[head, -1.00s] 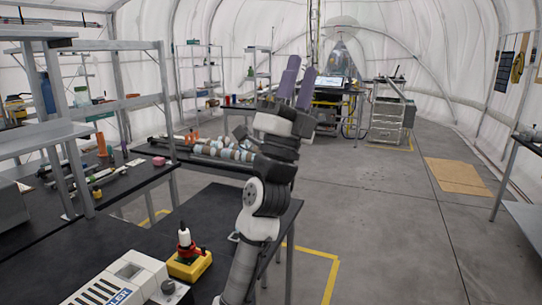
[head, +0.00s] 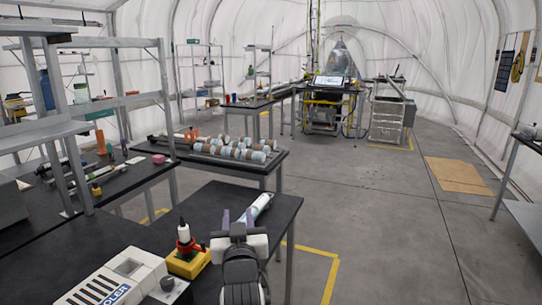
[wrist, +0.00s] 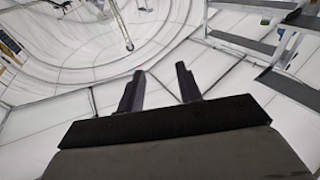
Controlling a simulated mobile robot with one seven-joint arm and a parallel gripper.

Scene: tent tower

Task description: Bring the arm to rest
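My gripper (head: 238,215) is low in the head view, in front of the near black table, with its two purple fingers pointing up. In the wrist view my gripper (wrist: 160,72) shows its two dark fingers well apart with nothing between them. It is open and empty. My arm is folded low at the bottom of the head view. A white tube (head: 261,204) lies on the near black table (head: 215,197), behind my gripper in the picture. Whether they touch cannot be told, but the fingers do not hold it.
A yellow box with a red-and-white top (head: 187,256) and a white cooler-like machine (head: 115,280) stand left of my arm. A farther table holds a tray of several tubes (head: 225,158). Shelves (head: 110,95) stand left. Grey floor (head: 380,220) is open at right.

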